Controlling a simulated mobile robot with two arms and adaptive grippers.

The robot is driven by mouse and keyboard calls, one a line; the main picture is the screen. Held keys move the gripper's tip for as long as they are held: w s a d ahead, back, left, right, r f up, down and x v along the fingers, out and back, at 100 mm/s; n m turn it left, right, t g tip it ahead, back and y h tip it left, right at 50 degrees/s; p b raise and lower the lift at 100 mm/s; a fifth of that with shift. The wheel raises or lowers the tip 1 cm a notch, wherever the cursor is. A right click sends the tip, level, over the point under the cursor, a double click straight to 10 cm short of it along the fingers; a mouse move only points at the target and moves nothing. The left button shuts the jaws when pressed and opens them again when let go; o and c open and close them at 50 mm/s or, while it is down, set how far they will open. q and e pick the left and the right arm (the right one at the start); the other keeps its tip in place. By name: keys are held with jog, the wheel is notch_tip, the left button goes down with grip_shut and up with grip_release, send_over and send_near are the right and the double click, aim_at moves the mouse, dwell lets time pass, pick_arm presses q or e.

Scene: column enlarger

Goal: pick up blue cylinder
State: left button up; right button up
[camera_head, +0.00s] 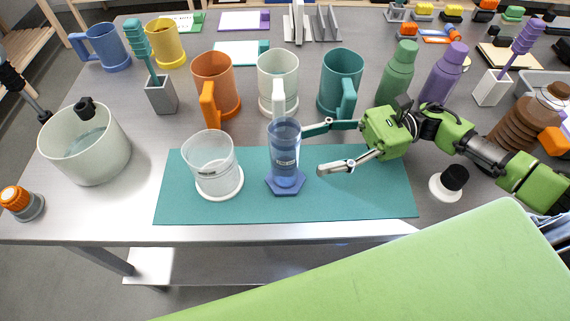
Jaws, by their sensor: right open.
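The blue cylinder (285,153) is a tall see-through measuring cylinder with a hexagonal foot. It stands upright on the teal mat (375,200), right of a clear beaker. My right gripper (312,151) comes in from the right with its fingers spread. One fingertip is close to the cylinder's upper part and the other is in front and to the right of it. I cannot tell whether the fingertip touches it. My left gripper is not clearly in view; only a dark arm part shows at the left edge.
A clear beaker (211,163) stands left of the cylinder. White (277,82), orange (214,84) and teal (340,80) mugs stand close behind. Green (398,70) and purple (443,74) bottles are behind my right arm. A white bucket (85,150) stands at left. The mat's right part is clear.

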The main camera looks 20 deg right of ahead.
aim_at(288, 156)
jog(key=shift+a, duration=0.75)
jog(key=a+p, duration=0.2)
jog(key=a, duration=0.2)
jog(key=shift+a+r, duration=0.15)
jog(key=shift+a, duration=0.1)
jog(key=shift+w+a, duration=0.1)
jog(key=shift+a, duration=0.4)
jog(key=c, duration=1.4)
